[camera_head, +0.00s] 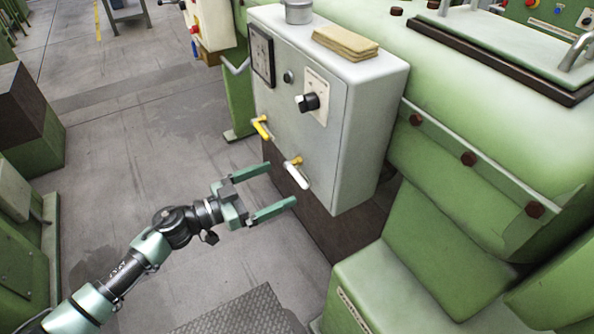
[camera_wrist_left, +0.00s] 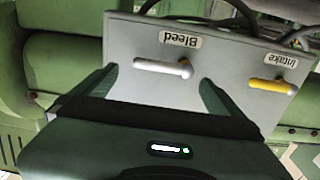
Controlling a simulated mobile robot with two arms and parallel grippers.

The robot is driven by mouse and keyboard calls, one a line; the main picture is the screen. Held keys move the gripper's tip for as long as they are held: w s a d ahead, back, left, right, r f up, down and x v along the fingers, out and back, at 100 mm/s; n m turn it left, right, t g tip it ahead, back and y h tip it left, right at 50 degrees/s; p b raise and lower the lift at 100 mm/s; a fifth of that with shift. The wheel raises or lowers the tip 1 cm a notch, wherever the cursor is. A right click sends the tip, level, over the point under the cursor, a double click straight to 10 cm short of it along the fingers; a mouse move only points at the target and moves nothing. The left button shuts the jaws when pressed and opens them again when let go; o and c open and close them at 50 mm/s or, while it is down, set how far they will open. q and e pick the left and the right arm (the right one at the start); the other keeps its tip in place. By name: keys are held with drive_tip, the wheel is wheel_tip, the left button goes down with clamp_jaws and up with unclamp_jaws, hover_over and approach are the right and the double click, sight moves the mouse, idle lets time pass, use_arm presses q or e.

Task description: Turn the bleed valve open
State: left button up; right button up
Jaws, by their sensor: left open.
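The bleed valve has a white lever handle (camera_head: 297,174) low on the front of a grey control box (camera_head: 365,120). In the left wrist view the white handle (camera_wrist_left: 163,68) lies roughly level under a "Bleed" label (camera_wrist_left: 180,40), which appears upside down. My left gripper (camera_head: 283,189) is open and empty, its two green fingers pointing at the box just in front of the white handle. In the left wrist view the handle shows between the fingers, with no contact visible. My right gripper is not in view.
A yellow intake valve handle (camera_head: 262,127) sits beside the white one, with an "Intake" label (camera_wrist_left: 281,60). A black knob (camera_head: 308,102) and a gauge (camera_head: 262,54) are higher on the box. Folded cloth (camera_head: 345,43) and a metal cup (camera_head: 298,11) rest on top.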

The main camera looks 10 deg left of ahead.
sight(294, 176)
use_arm(q)
drive_tip(key=p+x, duration=0.1)
drive_tip(key=x, duration=0.4)
drive_tip(key=shift+w+d, duration=0.25)
drive_tip(key=shift+w+d+f, duration=0.1)
drive_tip(key=shift+w+d, duration=0.3)
drive_tip(key=shift+d, duration=0.1)
